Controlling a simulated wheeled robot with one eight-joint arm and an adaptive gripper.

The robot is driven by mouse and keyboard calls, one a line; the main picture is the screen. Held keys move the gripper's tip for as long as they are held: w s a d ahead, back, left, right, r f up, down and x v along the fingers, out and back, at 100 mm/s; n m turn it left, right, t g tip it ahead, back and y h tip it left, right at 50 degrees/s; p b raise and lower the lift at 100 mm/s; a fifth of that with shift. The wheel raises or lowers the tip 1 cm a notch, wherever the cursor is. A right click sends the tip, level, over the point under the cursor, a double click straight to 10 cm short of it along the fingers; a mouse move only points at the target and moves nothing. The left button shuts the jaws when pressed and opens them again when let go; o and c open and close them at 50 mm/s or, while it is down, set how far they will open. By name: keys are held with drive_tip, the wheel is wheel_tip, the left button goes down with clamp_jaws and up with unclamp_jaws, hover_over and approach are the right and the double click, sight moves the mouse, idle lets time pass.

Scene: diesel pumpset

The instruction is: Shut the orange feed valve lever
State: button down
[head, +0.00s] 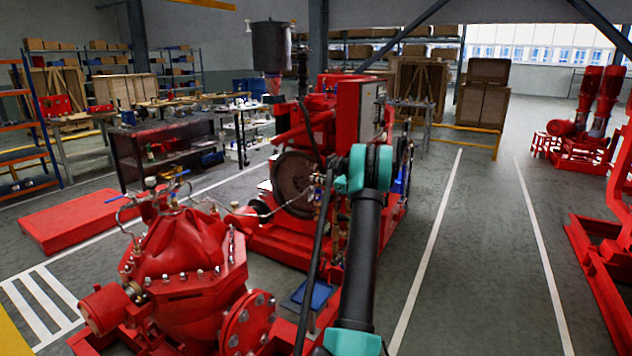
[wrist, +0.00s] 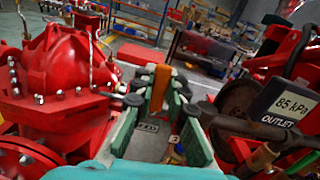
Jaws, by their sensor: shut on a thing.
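In the wrist view my gripper (wrist: 157,78) reaches forward with its two dark-tipped fingers on either side of an upright orange piece, the feed valve lever (wrist: 160,90). The gripper is shut on this lever. The lever's lower end and the valve body under it are hidden by the fingers. In the head view my black and teal arm stands in front of the pumpset, and I cannot make out the gripper or the orange lever there.
A red pump casing (head: 185,255) stands at the left, close to the gripper in the wrist view. The red engine (head: 310,130) is behind my arm. The marked floor lane (head: 480,250) is clear.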

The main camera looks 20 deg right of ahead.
drive_tip(key=shift+d+m, duration=0.25)
drive_tip(key=shift+m, duration=0.05)
drive_tip(key=c, duration=1.5)
unclamp_jaws()
drive_tip(key=v, duration=1.2)
